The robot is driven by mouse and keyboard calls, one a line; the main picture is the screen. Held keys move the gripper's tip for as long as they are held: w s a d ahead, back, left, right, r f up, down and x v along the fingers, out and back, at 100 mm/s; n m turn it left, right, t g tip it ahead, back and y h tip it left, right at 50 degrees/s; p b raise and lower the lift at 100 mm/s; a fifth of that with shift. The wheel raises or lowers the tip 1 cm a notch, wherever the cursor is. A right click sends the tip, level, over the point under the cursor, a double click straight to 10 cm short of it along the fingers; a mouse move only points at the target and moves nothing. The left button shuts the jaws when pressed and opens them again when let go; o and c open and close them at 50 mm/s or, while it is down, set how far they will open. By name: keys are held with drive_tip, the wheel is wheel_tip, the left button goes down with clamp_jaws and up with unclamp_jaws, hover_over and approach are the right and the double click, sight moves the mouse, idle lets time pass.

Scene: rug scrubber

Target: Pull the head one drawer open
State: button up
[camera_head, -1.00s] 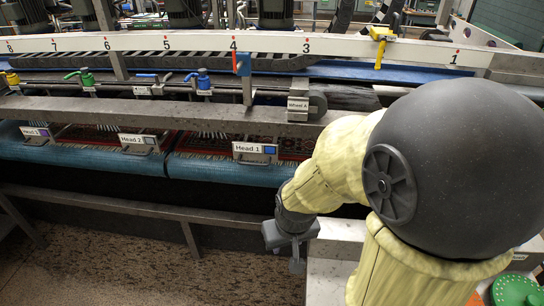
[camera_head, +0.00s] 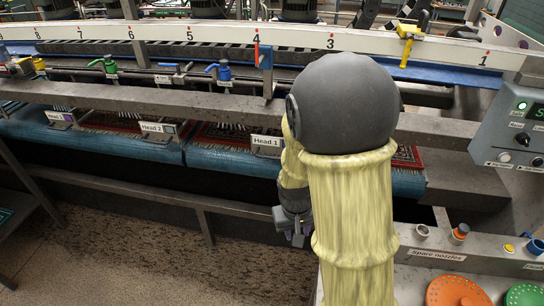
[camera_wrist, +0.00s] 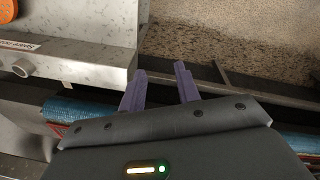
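The Head 1 drawer shows in the head view as a blue-edged front under a white "Head 1" label (camera_head: 266,141). Its blue front (camera_head: 225,162) lies below the grey rail, with patterned rug behind it. My arm hides the area right of the label. The drawer looks shut. My gripper (camera_head: 298,239) is below and a little right of the label, apart from the drawer front. In the wrist view my gripper (camera_wrist: 160,70) has its two purple fingers apart, with nothing between them. A blue edge (camera_wrist: 90,107) shows behind the gripper body.
A grey bench (camera_head: 455,262) labelled "Spare nozzles" stands at the lower right, close to my arm; its corner (camera_wrist: 120,65) is beside my fingers in the wrist view. A control panel (camera_head: 515,130) is at the right. The Head 2 label (camera_head: 152,127) is to the left. Open floor lies lower left.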

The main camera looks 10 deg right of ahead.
sight(272, 158)
drive_tip(key=w+d+f+n+h+p, duration=0.25)
drive_tip(key=w+f+h, duration=0.45)
drive_tip(key=w, duration=0.4)
drive_tip(key=w+a+r+n+t+h+p, duration=0.1)
drive_tip(key=w+a+r+n+t, duration=0.2)
drive_tip(key=w+a+t, duration=0.2)
drive_tip(key=w+a+r+n+t+h+p, duration=0.1)
drive_tip(key=w+a+r+n+t+h, duration=0.1)
drive_tip(key=a, duration=0.7)
drive_tip(key=w+r+n+t, duration=0.1)
drive_tip(key=w+n+t, duration=0.1)
drive_tip(key=w+t, duration=0.1)
drive_tip(key=shift+w+a, duration=0.35)
drive_tip(key=shift+w, duration=0.15)
drive_tip(key=p+x, duration=0.5)
drive_tip(key=x, duration=1.2)
drive_tip(key=shift+w+d+r+p, duration=0.15)
drive_tip(key=shift+d+p, duration=0.15)
drive_tip(key=shift+p, duration=0.05)
